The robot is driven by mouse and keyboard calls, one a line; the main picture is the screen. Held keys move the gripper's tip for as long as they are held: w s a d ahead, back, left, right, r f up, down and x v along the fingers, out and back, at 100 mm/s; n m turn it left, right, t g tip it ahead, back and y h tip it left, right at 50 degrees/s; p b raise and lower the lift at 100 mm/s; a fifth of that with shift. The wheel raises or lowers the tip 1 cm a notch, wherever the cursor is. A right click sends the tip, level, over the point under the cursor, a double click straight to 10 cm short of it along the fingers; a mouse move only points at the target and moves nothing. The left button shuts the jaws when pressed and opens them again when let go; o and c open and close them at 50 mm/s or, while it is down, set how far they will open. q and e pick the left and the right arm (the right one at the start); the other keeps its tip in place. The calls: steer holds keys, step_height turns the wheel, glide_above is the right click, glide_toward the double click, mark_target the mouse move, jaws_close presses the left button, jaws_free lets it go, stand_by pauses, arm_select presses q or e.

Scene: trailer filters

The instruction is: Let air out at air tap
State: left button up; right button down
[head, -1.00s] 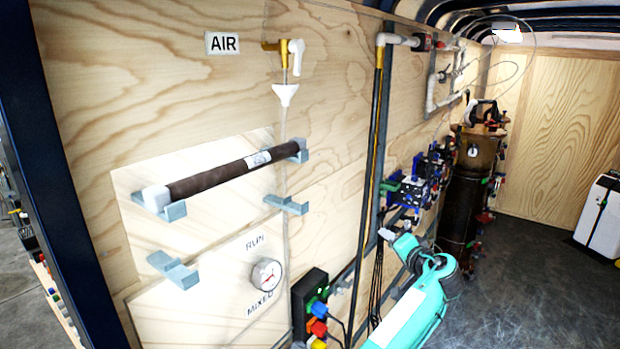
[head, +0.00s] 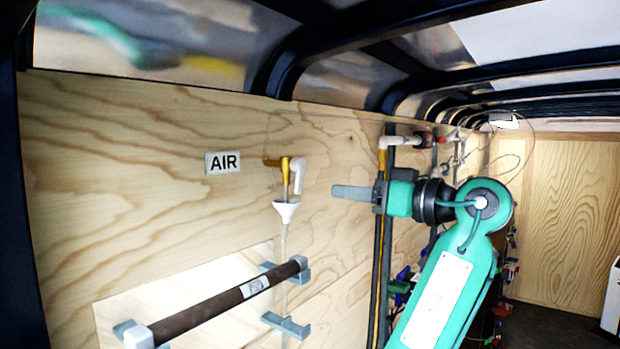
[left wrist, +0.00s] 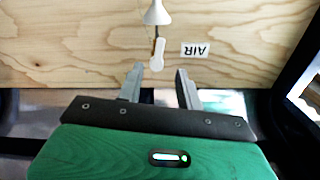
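The air tap (head: 284,170) is a brass fitting on the plywood wall, right of the AIR sign (head: 222,163). The left wrist view is upside down. There the left gripper (left wrist: 159,70) has its fingers spread, with nothing between them. The white handle (left wrist: 157,54) shows just beyond the fingertips, near the funnel (left wrist: 157,13) and the sign (left wrist: 195,50). My right gripper is not in view.
A dark filter tube (head: 215,305) lies in grey brackets (head: 287,325) below the tap. Dark roof ribs (head: 290,60) run overhead.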

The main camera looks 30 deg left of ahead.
mark_target(300, 186)
arm_select(q)
steer(key=a+p, duration=0.1)
steer(key=a, duration=0.2)
steer(key=a+p, duration=0.2)
steer(key=a, duration=0.1)
steer(key=a+p, duration=0.1)
steer(key=a, duration=0.1)
steer(key=shift+w+a+r, duration=0.1)
steer(key=shift+w+a, duration=0.25)
steer(key=shift+a, duration=0.5)
jaws_close()
